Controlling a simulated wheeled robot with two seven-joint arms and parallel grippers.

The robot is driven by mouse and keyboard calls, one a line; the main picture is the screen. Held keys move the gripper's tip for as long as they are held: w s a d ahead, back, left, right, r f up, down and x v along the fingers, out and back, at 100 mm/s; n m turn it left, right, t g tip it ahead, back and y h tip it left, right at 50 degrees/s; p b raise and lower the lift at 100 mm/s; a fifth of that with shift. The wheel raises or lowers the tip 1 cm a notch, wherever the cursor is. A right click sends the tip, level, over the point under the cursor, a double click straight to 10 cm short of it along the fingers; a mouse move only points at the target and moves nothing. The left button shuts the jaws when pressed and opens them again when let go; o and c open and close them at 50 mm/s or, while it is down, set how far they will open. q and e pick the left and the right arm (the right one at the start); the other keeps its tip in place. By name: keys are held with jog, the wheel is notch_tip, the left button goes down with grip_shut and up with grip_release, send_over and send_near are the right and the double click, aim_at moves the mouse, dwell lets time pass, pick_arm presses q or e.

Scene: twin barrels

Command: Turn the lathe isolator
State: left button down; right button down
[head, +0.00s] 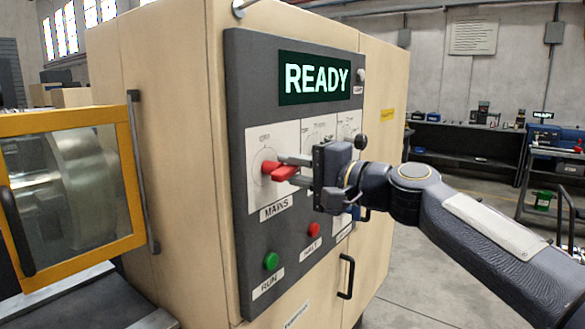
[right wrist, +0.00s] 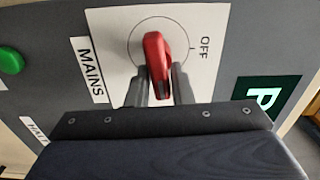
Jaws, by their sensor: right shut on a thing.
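The lathe isolator is a red rotary handle (head: 271,167) on a white plate (head: 257,190) labelled MAINS, on the dark control panel (head: 240,110). It also shows in the right wrist view (right wrist: 156,58), standing out from the plate, with an OFF mark to one side. My right gripper (head: 288,167) is shut on the red handle, with one finger on each side of it; it also shows in the right wrist view (right wrist: 159,88). The display (head: 316,78) above reads READY. My left gripper is not in view.
A green RUN button (head: 271,260) and a red HALT button (head: 313,230) sit below the handle. Other dials (head: 318,132) are to its right, partly behind my gripper. A yellow-framed lathe door (head: 128,190) is at left. Clear floor and a workbench (head: 465,140) are behind.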

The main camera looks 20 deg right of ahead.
jog(key=shift+a+f+m, duration=0.15)
jog(key=shift+f+m, duration=0.15)
dwell(0.9)
dwell(0.3)
jog(key=c, duration=1.6)
grip_release()
jog(key=shift+o, duration=1)
jog(key=shift+r, duration=0.15)
jog(key=b+v, duration=0.1)
jog(key=v, duration=0.7)
